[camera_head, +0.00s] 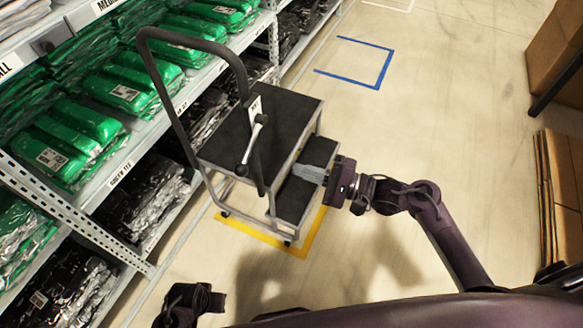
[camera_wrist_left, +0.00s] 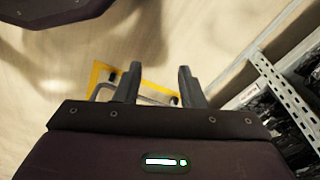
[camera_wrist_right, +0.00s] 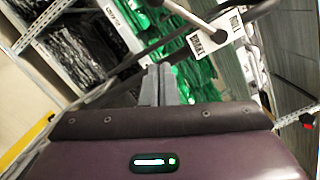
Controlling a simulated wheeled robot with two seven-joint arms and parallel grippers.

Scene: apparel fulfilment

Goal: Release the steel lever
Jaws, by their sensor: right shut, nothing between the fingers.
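The steel lever (camera_head: 251,145) is a bright bar with a dark round knob at its lower end, on the dark upright of a black-topped step cart (camera_head: 262,125). It hangs slanted down to the left. It also shows at the top of the right wrist view (camera_wrist_right: 200,22), beside a white label reading BRAKE (camera_wrist_right: 214,36). My right gripper (camera_head: 304,173) is shut and empty, over the cart's lower step, right of the lever and apart from it. Its closed fingers show in the right wrist view (camera_wrist_right: 158,84). My left gripper (camera_wrist_left: 158,84) is open and empty, low near my body, away from the cart.
Shelves (camera_head: 140,125) with green and black bagged garments run along the left. The cart's tall curved handle (camera_head: 168,95) rises beside them. Yellow floor tape (camera_head: 262,238) edges the cart. A blue-taped area (camera_head: 379,68) is empty. Cardboard boxes (camera_head: 556,55) stand right. Open floor lies between.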

